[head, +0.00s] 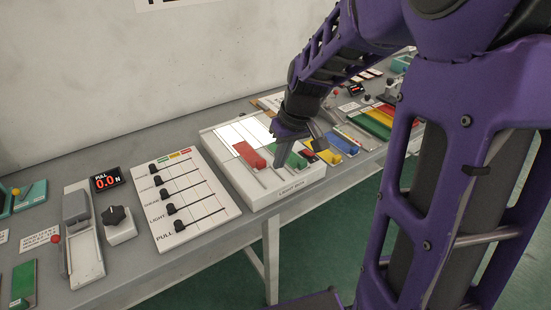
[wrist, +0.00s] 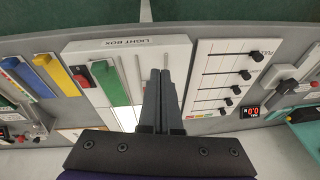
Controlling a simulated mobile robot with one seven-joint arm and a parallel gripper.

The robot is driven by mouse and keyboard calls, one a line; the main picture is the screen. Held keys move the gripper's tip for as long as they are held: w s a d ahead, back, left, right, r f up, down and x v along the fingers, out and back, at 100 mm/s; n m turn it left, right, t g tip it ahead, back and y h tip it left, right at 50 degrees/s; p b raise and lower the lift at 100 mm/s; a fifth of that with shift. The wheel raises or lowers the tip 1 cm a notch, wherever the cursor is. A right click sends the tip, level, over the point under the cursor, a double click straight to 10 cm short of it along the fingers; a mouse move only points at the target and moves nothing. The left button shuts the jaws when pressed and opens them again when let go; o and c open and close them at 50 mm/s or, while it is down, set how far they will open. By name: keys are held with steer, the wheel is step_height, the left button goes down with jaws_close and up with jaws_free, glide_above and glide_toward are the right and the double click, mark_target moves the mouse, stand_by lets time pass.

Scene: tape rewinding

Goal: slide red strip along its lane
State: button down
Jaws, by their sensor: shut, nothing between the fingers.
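Whether the fingertips touch anything cannot be told. In the wrist view the shut fingers (wrist: 161,74) cover part of the light box (wrist: 118,48). The red strip is not visible there, and the green strip (wrist: 110,84) shows left of the fingers.
Left of the box stands a white slider board (head: 190,198) with several black knobs. Right of the box are a red switch (head: 310,156), a yellow strip (head: 328,156) and a blue strip (head: 345,144).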

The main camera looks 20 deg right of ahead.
mark_target(264, 171)
steer(key=shift+n+t+h, duration=0.3)
steer(key=shift+n+h, duration=0.1)
steer(key=shift+n, duration=0.3)
steer(key=x, duration=0.3)
steer(key=w+b+x, duration=0.1)
steer(key=x, duration=0.2)
steer(key=b+x, duration=0.1)
steer(key=x, duration=0.2)
steer(key=shift+w+d, duration=0.2)
steer(key=shift+w, duration=0.1)
steer(key=w, duration=0.2)
steer(key=w+a, duration=0.1)
steer(key=shift+w+r, duration=0.15)
steer(key=shift+r, duration=0.1)
steer(key=shift+w+a, duration=0.1)
steer(key=shift+w, duration=0.2)
